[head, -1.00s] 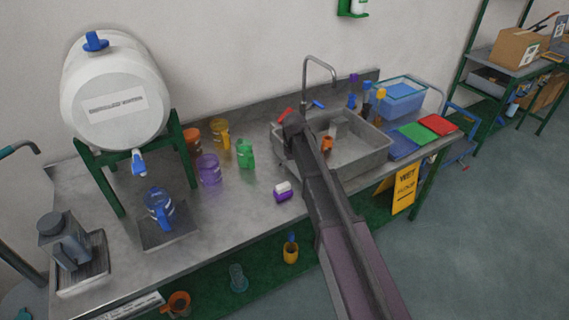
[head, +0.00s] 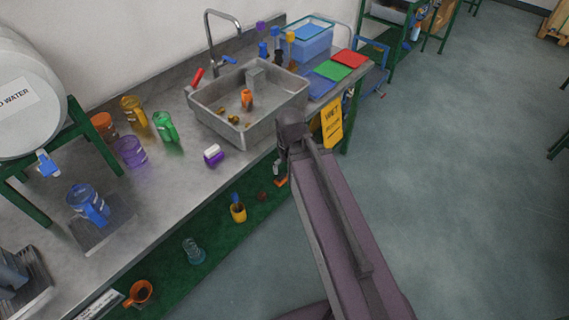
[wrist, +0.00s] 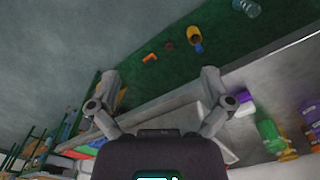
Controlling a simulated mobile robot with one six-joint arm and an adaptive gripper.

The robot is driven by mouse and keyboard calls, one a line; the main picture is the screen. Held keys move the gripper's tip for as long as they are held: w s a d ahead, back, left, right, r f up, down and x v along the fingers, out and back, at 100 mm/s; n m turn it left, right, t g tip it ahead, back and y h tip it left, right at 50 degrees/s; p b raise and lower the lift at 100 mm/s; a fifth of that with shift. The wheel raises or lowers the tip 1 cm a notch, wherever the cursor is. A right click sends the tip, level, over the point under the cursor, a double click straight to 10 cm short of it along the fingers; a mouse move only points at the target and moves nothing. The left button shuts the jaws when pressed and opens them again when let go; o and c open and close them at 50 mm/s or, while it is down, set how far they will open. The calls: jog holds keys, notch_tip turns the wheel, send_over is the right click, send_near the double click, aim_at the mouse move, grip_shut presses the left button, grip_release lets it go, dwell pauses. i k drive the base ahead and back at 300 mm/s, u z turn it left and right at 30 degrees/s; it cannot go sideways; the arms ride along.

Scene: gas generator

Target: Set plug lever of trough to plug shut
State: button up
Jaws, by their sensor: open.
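The trough is a grey metal sink (head: 270,119) set in the bench, right of centre in the head view. A red handle (head: 197,77) and a blue handle (head: 229,60) stand by its back edge near the tap. An orange piece (head: 247,99) and small brass-coloured pieces (head: 234,119) lie inside. I cannot tell for certain which part is the plug lever. In the head view my arm's end is in front of the sink's right front corner, with the fingers mostly hidden. In the wrist view my gripper (wrist: 160,80) is open and empty, its two fingers wide apart.
Purple, green, yellow and orange vessels stand left of the sink, with a purple-and-white item (head: 213,155) nearer the front edge. Coloured mats and a blue bin (head: 312,42) are at right. A yellow sign (head: 333,124) hangs by the bench end. The floor at right is clear.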

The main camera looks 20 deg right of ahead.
aim_at(197, 79)
jog(key=z, duration=0.05)
jog(key=k, duration=1.35)
jog(key=u, duration=0.6)
jog(key=i, duration=1.95)
jog(key=z, duration=0.4)
